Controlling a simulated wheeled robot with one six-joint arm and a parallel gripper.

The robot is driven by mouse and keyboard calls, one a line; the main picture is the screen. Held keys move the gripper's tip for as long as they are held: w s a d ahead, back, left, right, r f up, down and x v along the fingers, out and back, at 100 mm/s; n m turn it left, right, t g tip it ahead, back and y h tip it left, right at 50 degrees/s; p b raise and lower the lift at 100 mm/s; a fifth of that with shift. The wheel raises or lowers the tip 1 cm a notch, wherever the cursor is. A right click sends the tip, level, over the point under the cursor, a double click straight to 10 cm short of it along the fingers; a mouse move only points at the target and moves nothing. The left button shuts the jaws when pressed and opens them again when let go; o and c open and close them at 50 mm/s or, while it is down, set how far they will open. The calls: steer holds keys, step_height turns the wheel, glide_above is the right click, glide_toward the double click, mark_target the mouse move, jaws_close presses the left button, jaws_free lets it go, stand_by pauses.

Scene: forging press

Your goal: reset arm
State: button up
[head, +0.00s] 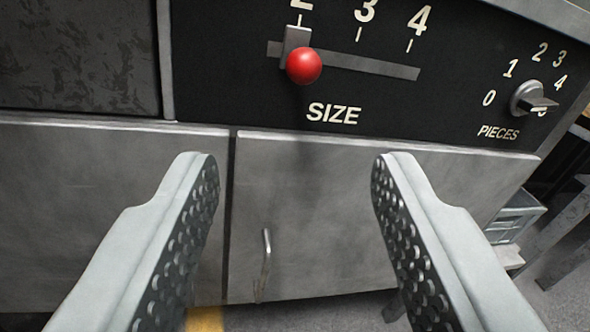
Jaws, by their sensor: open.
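My gripper (296,172) is open and empty, its two grey studded fingers wide apart in the lower half of the head view. It is in front of the grey cabinet front, below the black control panel (430,110). Nothing is between the fingers. A red ball knob (304,66) on the SIZE slider is above the gap between the fingertips and apart from them. The slider stands near the left end of its slot (375,66), below a partly cut-off numeral that looks like 2.
A PIECES dial (530,99) is on the panel at right; its pointer aims right and slightly down. A cabinet door (330,220) with a thin metal handle (266,258) lies below the panel. Drawers and table legs stand at the far right. Grey floor shows at the bottom.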

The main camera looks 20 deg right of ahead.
steer(key=s+d+r+y, duration=0.2)
steer(key=s+r, duration=0.4)
steer(key=r, duration=0.6)
steer(key=s+d+r+y, duration=0.25)
steer(key=s+r, duration=0.25)
steer(key=r, duration=0.8)
steer(key=s+d+r, duration=0.2)
steer(key=s+r, duration=0.2)
steer(key=s, duration=0.4)
steer(key=s+d+r, duration=0.1)
steer(key=s+r, duration=0.3)
steer(key=s, duration=0.4)
steer(key=s+d+r+h, duration=0.1)
steer(key=s+r, duration=0.3)
steer(key=s, duration=0.4)
steer(key=shift+s+d, duration=0.15)
steer(key=shift+d, duration=0.65)
steer(key=shift+o, duration=0.2)
steer(key=shift+r, duration=0.1)
